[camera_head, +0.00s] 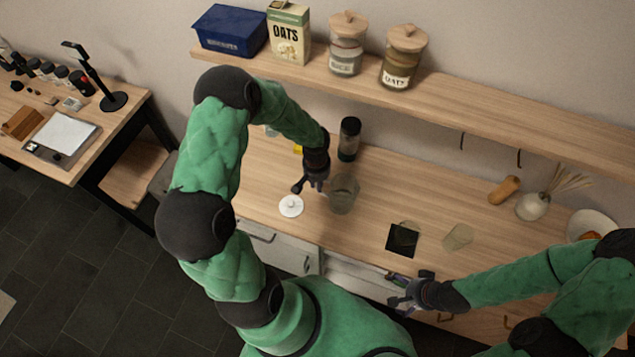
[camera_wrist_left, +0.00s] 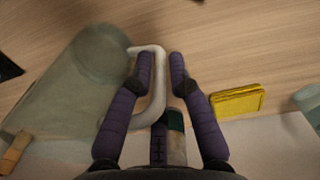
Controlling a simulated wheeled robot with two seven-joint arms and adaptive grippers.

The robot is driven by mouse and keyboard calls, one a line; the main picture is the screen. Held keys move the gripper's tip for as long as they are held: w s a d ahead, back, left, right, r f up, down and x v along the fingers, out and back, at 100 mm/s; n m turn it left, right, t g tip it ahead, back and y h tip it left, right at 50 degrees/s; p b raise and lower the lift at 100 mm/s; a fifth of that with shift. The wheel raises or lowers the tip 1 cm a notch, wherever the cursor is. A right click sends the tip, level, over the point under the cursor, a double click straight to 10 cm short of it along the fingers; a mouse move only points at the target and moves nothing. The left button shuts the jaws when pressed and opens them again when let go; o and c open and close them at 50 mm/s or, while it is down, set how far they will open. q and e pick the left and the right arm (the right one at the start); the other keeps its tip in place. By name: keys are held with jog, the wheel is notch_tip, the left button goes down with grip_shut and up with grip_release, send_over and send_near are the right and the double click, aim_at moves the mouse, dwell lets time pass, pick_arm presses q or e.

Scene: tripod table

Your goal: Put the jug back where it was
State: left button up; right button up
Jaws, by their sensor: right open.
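The clear jug (camera_head: 343,193) stands on the wooden counter, just right of my left gripper in the head view. In the left wrist view the greenish see-through jug (camera_wrist_left: 75,80) fills the left side, with its pale handle (camera_wrist_left: 160,88) toward the middle. My left gripper (camera_head: 311,190) is low beside the jug on the handle side. In the left wrist view its fingers (camera_wrist_left: 162,62) are apart, with the handle between them and a gap by the right finger. My right gripper (camera_head: 404,291) is open and empty at the counter's front edge.
A white round lid (camera_head: 291,206) lies left of the jug. A dark tumbler (camera_head: 349,139) stands behind it. A black square (camera_head: 403,240) and a small glass (camera_head: 458,237) are to the right. A yellow block (camera_wrist_left: 238,102) shows in the wrist view. A shelf (camera_head: 480,108) overhangs the back.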

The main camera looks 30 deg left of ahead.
pick_arm(q)
jog(key=shift+o, duration=0.2)
jog(key=shift+r, duration=0.1)
notch_tip(320, 180, up, 12)
jog(key=shift+a+r+p, duration=0.1)
jog(key=shift+a+p, duration=0.05)
jog(key=shift+p, duration=0.3)
dwell(1.5)
